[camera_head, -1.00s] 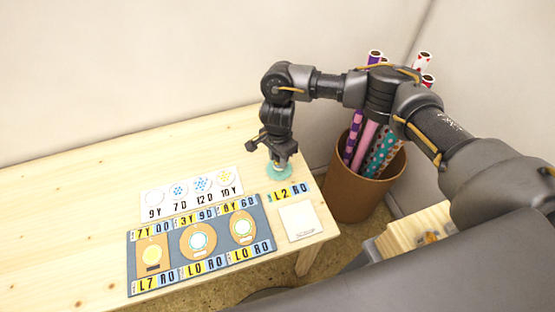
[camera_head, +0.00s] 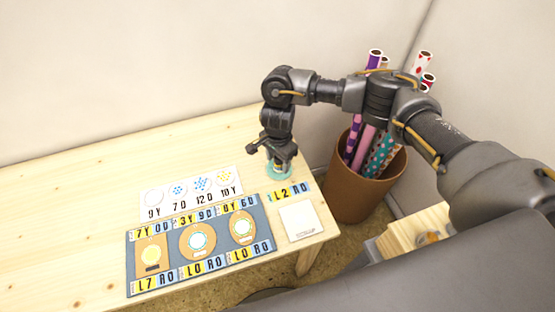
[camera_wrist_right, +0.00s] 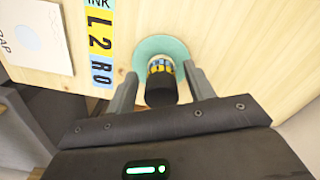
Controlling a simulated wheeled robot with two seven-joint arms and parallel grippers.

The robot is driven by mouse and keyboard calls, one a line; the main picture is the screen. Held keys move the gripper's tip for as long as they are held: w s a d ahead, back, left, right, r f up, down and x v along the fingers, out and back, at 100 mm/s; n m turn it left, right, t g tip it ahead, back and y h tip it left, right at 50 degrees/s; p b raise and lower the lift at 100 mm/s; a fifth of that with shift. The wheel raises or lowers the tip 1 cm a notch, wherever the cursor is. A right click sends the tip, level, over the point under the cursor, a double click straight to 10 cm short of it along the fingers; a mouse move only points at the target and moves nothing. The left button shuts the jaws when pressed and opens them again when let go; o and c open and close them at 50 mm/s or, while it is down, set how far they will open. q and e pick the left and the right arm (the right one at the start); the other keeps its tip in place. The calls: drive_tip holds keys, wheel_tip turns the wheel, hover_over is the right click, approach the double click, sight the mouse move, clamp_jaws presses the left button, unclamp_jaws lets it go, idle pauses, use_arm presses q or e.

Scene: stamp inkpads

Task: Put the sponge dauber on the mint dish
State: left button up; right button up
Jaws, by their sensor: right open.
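The mint dish (camera_head: 270,174) lies on the table near its right end, under my right gripper (camera_head: 280,164). It is a pale teal disc in the right wrist view (camera_wrist_right: 149,46). The sponge dauber (camera_wrist_right: 161,88), a dark cylinder with a yellow and blue band, stands over the dish and looks to be resting on it. My right gripper (camera_wrist_right: 161,72) is open, with one finger on each side of the dauber and visible gaps. My left gripper is out of view.
A blue-grey mat (camera_head: 216,229) with inkpads and number labels lies in front of the dish. Behind it is a white card (camera_head: 190,191) with dotted circles. A scrap square (camera_head: 299,220) lies near the right edge. A brown bin (camera_head: 358,192) of rolls stands beyond.

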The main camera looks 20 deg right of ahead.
drive_tip(key=shift+w+r, duration=0.15)
drive_tip(key=shift+r, duration=0.5)
wheel_tip(320, 180, up, 11)
